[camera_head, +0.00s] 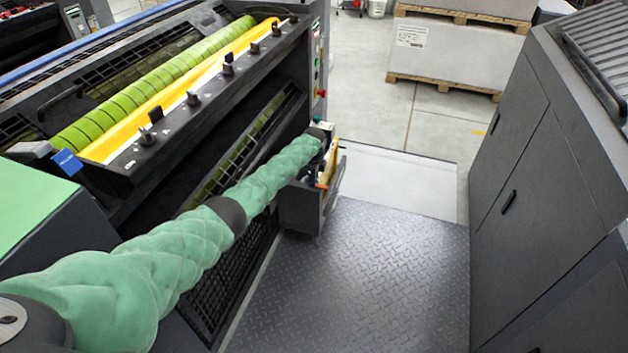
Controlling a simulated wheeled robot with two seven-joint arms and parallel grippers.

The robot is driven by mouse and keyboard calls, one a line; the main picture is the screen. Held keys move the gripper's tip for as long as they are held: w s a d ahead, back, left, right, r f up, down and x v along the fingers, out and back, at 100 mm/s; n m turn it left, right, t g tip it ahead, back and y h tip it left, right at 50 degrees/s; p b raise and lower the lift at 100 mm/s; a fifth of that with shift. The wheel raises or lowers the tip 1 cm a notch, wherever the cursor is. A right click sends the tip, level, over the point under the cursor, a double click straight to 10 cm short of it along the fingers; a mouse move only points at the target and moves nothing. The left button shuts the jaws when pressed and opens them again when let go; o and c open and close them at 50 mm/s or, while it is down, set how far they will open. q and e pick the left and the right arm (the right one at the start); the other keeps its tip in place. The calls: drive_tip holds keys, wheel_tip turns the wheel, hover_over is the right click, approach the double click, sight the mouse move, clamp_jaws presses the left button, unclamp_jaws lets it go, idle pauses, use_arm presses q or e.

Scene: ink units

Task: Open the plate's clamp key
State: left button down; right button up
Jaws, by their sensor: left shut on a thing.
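My left arm reaches in from the lower left to the far end of the ink unit. My left gripper (327,163) is small in view, at a dark open box (302,207) on the unit's side. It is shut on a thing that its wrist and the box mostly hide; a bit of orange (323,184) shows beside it. The yellow plate (150,100) lies along the green-banded cylinder (110,108). Several small dark knobs (192,98) stand in a row on the rail in front of it. I cannot tell which is the clamp key. My right gripper is not in view.
A grey tread-plate floor (360,270) lies clear between the unit and a dark cabinet (550,150) on the right. Wrapped stacks on wooden pallets (445,86) stand at the back. A green-topped panel (30,205) is at the left.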

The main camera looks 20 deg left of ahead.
use_arm(q)
drive_tip(key=shift+r, duration=0.1)
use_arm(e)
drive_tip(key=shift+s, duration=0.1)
use_arm(q)
drive_tip(key=c, duration=1.4)
unclamp_jaws()
drive_tip(key=shift+o, duration=0.2)
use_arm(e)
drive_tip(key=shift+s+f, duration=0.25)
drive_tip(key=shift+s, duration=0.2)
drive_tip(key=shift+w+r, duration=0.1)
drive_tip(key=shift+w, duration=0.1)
